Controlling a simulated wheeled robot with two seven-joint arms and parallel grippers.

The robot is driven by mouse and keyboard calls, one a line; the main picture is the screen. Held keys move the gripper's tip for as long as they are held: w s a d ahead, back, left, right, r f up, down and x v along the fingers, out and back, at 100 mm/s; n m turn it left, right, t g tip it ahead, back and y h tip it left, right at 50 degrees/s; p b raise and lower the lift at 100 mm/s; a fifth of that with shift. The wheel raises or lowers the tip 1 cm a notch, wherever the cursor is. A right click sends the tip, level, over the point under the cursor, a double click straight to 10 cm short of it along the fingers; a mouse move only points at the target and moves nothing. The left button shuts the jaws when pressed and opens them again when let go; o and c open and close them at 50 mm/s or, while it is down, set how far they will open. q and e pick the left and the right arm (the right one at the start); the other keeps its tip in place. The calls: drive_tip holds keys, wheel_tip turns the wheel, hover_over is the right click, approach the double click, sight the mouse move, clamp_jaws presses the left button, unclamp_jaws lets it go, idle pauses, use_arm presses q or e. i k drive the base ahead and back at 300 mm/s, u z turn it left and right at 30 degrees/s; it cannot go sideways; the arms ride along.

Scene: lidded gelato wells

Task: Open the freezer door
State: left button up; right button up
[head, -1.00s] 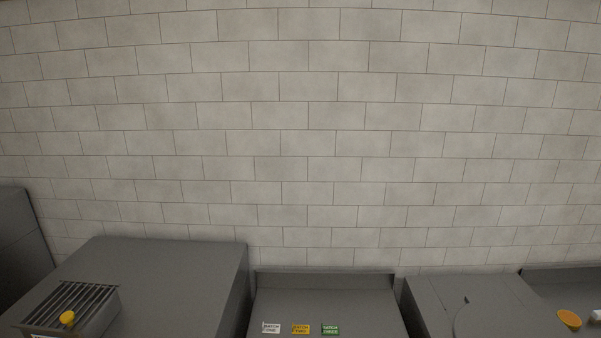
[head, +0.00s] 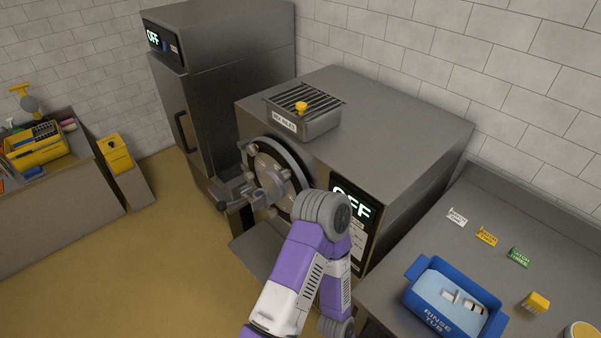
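A squat steel machine (head: 370,130) stands in the middle of the head view. Its front has a round metal door (head: 288,160), which looks shut, with a grey handle or spout assembly (head: 243,188) on it. A lit OFF panel (head: 352,205) is right of the door. A tall steel cabinet (head: 222,105) stands to its left, its door shut, with a dark vertical handle (head: 183,132) and an OFF display. No label in view says which one is the freezer. My purple and white arm reaches up in front of the machine, its bent joint hiding part of the front.
A grilled inlet box (head: 303,115) with a yellow knob sits on the machine. Right is a counter (head: 400,290) with a blue rinse tub (head: 412,270) and batch tags. Far left is a bench (head: 60,210) with a yellow caddy (head: 42,150). Open floor lies between.

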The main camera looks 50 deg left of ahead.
sight(272, 157)
drive_tip(key=u, duration=2.2)
drive_tip(key=k, duration=0.5)
drive_tip(key=u, duration=1.15)
drive_tip(key=i, duration=0.55)
drive_tip(key=z, duration=0.5)
drive_tip(key=i, duration=0.85)
drive_tip(key=z, duration=1.1)
drive_tip(key=i, duration=0.15)
drive_tip(key=z, duration=0.15)
